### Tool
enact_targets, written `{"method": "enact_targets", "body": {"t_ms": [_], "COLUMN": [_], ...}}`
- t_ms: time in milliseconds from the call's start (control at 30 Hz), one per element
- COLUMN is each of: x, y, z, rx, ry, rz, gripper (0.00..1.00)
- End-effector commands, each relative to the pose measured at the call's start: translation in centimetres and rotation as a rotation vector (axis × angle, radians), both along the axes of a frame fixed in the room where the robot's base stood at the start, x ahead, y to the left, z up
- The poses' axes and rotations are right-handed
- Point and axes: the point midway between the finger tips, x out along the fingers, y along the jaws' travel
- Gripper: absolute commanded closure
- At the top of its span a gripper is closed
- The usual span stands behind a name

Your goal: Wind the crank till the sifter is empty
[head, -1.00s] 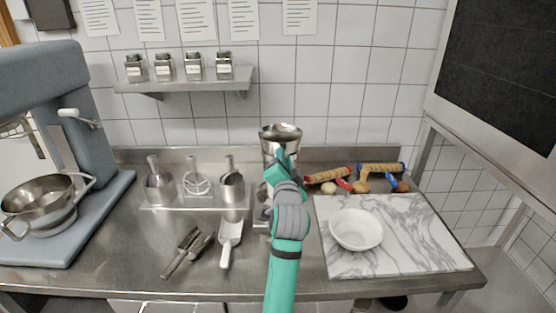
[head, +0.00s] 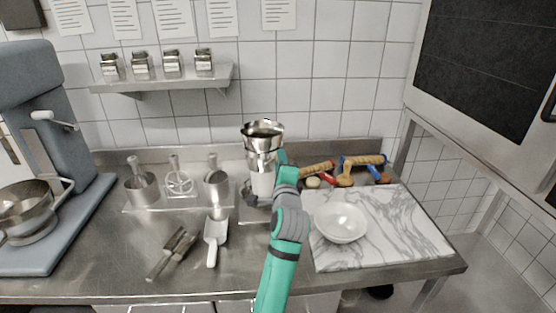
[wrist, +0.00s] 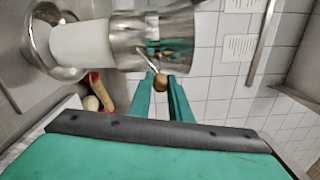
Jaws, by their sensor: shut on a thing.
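In the wrist view the sifter (wrist: 175,35) lies sideways in the picture. A thin metal crank arm (wrist: 150,62) comes from its side and ends in a small brown knob (wrist: 161,84). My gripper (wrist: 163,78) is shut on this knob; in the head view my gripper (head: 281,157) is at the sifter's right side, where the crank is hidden. I cannot see what is inside the sifter.
A white bowl (head: 340,222) sits on a marble board (head: 400,235) to the right. Rolling pins (head: 362,160) lie behind it. A mixer (head: 42,110) stands far left.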

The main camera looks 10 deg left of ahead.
Motion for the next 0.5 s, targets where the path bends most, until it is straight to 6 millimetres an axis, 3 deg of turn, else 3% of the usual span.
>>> {"method": "enact_targets", "body": {"t_ms": [500], "x": [0.16], "y": [0.18], "z": [-0.75], "rx": [0.090], "ry": [0.032], "rz": [0.007], "gripper": [1.00]}}
